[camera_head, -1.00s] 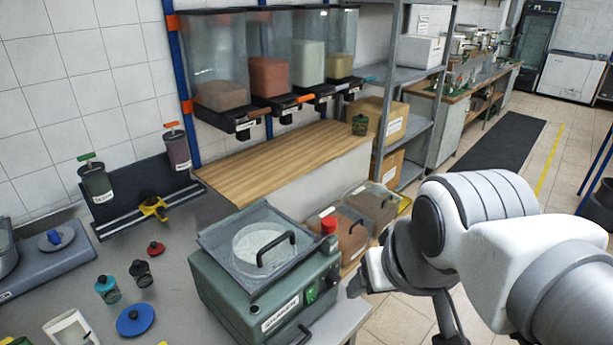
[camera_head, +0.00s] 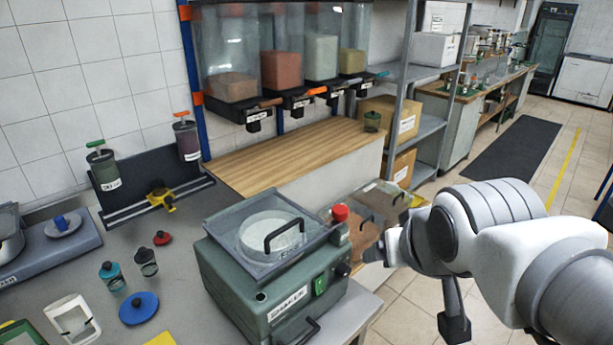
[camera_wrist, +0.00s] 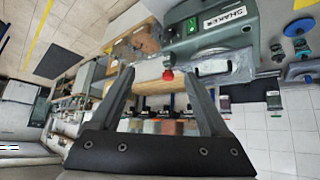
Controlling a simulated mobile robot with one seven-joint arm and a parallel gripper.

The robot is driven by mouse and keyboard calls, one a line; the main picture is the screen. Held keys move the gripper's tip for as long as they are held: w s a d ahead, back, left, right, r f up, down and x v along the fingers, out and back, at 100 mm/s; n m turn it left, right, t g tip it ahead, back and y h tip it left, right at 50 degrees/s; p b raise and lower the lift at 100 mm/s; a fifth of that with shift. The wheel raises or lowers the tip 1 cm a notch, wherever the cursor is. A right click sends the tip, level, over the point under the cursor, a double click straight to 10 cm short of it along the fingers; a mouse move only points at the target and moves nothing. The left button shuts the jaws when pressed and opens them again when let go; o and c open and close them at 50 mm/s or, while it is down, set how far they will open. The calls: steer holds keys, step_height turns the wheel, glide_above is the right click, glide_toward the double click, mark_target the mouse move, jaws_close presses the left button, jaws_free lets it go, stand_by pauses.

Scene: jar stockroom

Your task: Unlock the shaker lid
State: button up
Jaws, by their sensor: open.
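The shaker (camera_head: 240,290) is a green box with a "SHAKER" label, standing on the grey bench. Its clear lid (camera_head: 228,231) is down and has a black handle (camera_head: 284,234). A red knob (camera_head: 340,212) rises at the shaker's back right corner.
Clear bins (camera_head: 380,198) stand behind the shaker, close to my gripper. A wooden counter (camera_head: 270,160) and wall dispensers (camera_head: 285,50) are at the back.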

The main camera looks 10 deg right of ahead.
steer(key=w+d+f+t+b, duration=0.3)
steer(key=w+f+t+b, duration=0.2)
steer(key=w+f+b, duration=0.45)
steer(key=n+t+y+b, duration=0.25)
steer(key=t+b, duration=0.25)
steer(key=b, duration=0.6)
glide_toward(338, 206)
steer(key=shift+y, duration=0.35)
steer(key=w, duration=0.4)
steer(key=w+b, duration=0.1)
steer(key=w, duration=0.3)
steer(key=w+a, duration=0.1)
steer(key=w, duration=0.3)
steer(key=shift+f+b, duration=0.3)
steer(key=shift+f, duration=0.05)
jaws_close()
